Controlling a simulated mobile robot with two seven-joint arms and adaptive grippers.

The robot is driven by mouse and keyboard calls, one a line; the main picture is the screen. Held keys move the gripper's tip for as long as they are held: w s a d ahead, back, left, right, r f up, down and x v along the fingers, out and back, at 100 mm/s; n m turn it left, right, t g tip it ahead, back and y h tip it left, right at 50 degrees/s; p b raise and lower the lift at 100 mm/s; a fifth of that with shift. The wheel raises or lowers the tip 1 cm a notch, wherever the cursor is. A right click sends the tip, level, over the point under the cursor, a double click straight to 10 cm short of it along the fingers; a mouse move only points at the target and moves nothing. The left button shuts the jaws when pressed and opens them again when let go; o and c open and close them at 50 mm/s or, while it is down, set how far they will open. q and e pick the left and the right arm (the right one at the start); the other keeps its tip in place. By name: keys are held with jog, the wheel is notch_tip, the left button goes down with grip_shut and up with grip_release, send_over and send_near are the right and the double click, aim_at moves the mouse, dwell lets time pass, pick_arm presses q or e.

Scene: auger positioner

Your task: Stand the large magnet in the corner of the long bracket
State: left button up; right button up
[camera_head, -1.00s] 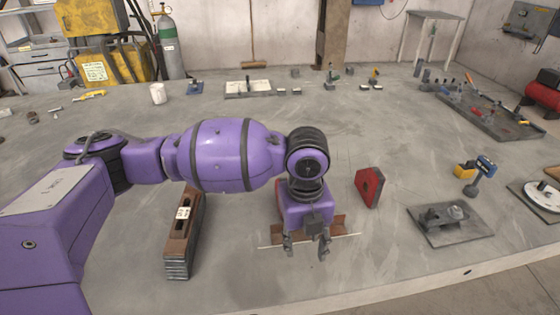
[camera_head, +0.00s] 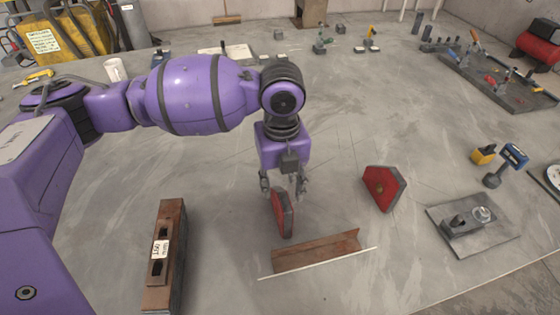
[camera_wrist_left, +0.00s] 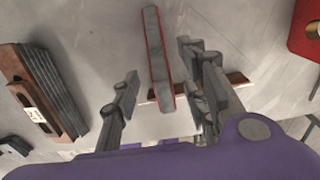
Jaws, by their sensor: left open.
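A red magnet with grey edges (camera_head: 283,213) stands upright on the table under my left gripper (camera_head: 283,186). The gripper is open, with its fingers on either side of the magnet's top. In the left wrist view, the magnet (camera_wrist_left: 157,58) shows as a thin strip between the spread fingers (camera_wrist_left: 158,88), with gaps on both sides. A second red magnet (camera_head: 381,188) stands to the right; I cannot tell which is larger. The long rusty angle bracket (camera_head: 317,252) lies in front of the first magnet, apart from it and empty. My right gripper is out of view.
A rusty block stack with a white label (camera_head: 162,262) lies left of the bracket. A grey plate with fittings (camera_head: 475,225) and yellow and blue tools (camera_head: 503,165) are to the right. Open table lies behind the magnets.

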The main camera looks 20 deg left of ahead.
aim_at(285, 216)
pick_arm(q)
jog(key=f, duration=0.6)
jog(key=shift+s+d+f, duration=0.1)
jog(key=shift+s+f, duration=0.1)
jog(key=shift+f, duration=0.55)
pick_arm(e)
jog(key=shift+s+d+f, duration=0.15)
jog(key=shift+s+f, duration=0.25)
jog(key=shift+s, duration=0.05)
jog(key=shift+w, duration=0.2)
pick_arm(q)
grip_shut()
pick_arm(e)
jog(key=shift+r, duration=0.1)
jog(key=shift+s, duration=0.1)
pick_arm(q)
jog(key=shift+s+d+f+p, duration=0.1)
jog(key=shift+s+d+p, duration=0.3)
jog(key=shift+s, duration=0.3)
jog(key=shift+s+d+p, duration=0.3)
jog(key=shift+s+d, duration=0.2)
jog(key=shift+s, duration=0.15)
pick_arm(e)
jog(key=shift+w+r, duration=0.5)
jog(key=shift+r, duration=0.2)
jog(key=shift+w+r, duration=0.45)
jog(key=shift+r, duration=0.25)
